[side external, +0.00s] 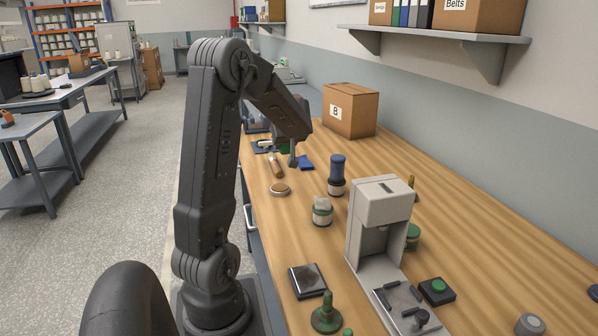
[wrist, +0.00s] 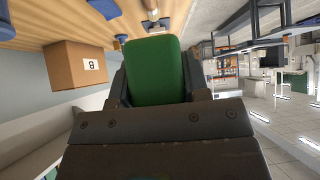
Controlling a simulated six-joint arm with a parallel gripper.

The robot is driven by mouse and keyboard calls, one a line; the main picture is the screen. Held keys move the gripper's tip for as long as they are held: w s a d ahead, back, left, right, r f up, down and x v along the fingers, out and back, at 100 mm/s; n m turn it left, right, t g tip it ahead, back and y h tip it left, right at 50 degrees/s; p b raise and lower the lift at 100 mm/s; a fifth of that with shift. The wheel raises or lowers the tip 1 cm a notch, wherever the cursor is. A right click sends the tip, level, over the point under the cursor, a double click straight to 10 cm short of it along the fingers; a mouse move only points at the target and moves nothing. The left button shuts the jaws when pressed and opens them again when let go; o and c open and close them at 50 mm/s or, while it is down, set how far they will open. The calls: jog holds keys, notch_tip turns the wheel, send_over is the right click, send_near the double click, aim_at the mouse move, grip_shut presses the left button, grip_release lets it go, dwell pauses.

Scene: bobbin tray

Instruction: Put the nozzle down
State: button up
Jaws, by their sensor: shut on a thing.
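My gripper (side external: 291,158) is over the far left part of the wooden bench, and its fingers also show in the wrist view (wrist: 156,80). It is shut on a smooth green piece with rounded corners (wrist: 154,68), which I take to be the nozzle. In the side view only a bit of green (side external: 284,149) shows beside my gripper. I cannot tell whether the piece touches the bench.
A brown cylinder (side external: 276,166), a blue piece (side external: 306,162) and a round disc (side external: 280,189) lie near my gripper. A cardboard box (side external: 350,110) stands behind. Bare wood (side external: 400,160) lies to the right.

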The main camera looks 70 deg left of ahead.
jog(key=a+f, duration=0.6)
jog(key=a, duration=0.7)
jog(key=shift+m+t, duration=0.3)
jog(key=shift+m, duration=0.1)
jog(key=w+f, duration=0.2)
jog(key=w, duration=0.1)
jog(key=w+f, duration=0.2)
jog(key=w, duration=0.2)
jog(key=w+f, duration=0.2)
jog(key=w, duration=0.1)
jog(key=shift+w+d+f, duration=0.1)
jog(key=shift+w+f, duration=0.05)
jog(key=shift+f, duration=0.05)
jog(key=shift+w+f, duration=0.35)
jog(key=shift+w, duration=0.15)
jog(key=shift+f, duration=1.9)
jog(key=shift+f, duration=0.1)
jog(key=o, duration=0.9)
